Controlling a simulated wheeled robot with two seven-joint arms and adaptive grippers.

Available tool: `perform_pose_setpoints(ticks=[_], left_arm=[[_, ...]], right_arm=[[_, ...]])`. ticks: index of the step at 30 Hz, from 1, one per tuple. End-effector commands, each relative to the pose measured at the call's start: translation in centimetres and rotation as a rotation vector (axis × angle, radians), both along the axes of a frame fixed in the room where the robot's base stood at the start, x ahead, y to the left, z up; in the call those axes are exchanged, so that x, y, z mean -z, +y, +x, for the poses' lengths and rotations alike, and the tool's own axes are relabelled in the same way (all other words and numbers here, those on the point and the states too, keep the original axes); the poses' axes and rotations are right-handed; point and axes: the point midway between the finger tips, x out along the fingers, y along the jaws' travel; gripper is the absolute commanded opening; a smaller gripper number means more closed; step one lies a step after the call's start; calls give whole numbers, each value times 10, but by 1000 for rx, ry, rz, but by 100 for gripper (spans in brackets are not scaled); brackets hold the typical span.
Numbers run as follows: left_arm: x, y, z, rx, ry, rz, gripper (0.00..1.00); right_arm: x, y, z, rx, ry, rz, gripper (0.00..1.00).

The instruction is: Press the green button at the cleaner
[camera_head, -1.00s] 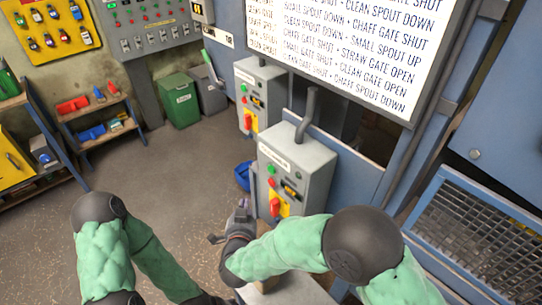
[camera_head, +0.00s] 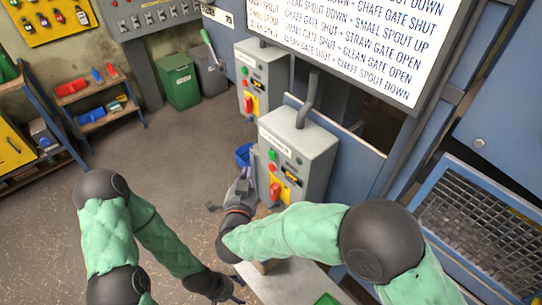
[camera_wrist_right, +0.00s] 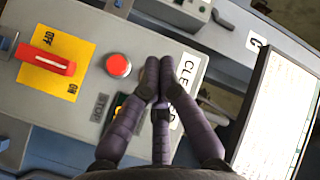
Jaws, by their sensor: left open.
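The near grey control box (camera_head: 314,160) has a green button (camera_head: 273,155) above a red button (camera_head: 272,168), and a red switch (camera_head: 275,192) on a yellow plate. In the right wrist view a label starting "CLE" (camera_wrist_right: 188,72) is partly covered by my fingers. The red button (camera_wrist_right: 118,65) and the red switch (camera_wrist_right: 46,62) show clear there; the green button does not show, apparently behind my fingertips. My right gripper (camera_head: 243,184) is shut and empty, just in front of this box; contact cannot be told. My left gripper (camera_head: 236,286) is open, low and away from the box.
A second similar box (camera_head: 262,84) stands behind. A large text board (camera_head: 350,40) hangs above, and a mesh panel (camera_head: 475,230) is at right. Open floor (camera_head: 185,150) lies to the left.

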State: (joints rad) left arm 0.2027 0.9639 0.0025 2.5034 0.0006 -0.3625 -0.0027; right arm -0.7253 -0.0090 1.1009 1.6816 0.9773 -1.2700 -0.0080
Motion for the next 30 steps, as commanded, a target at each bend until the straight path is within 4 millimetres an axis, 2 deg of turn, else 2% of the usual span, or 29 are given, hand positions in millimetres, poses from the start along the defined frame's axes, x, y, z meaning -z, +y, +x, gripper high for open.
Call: perform_pose_setpoints(ticks=[6, 13, 30], left_arm=[[5, 0, 0, 0, 0, 0, 69], [10, 0, 0, 0, 0, 0, 69], [11, 0, 0, 0, 0, 0, 69]], right_arm=[[1, -25, 17, 4, -1, 1, 0], [0, -42, 30, 3, -1, 1, 0], [0, -49, 35, 0, 0, 0, 0]])
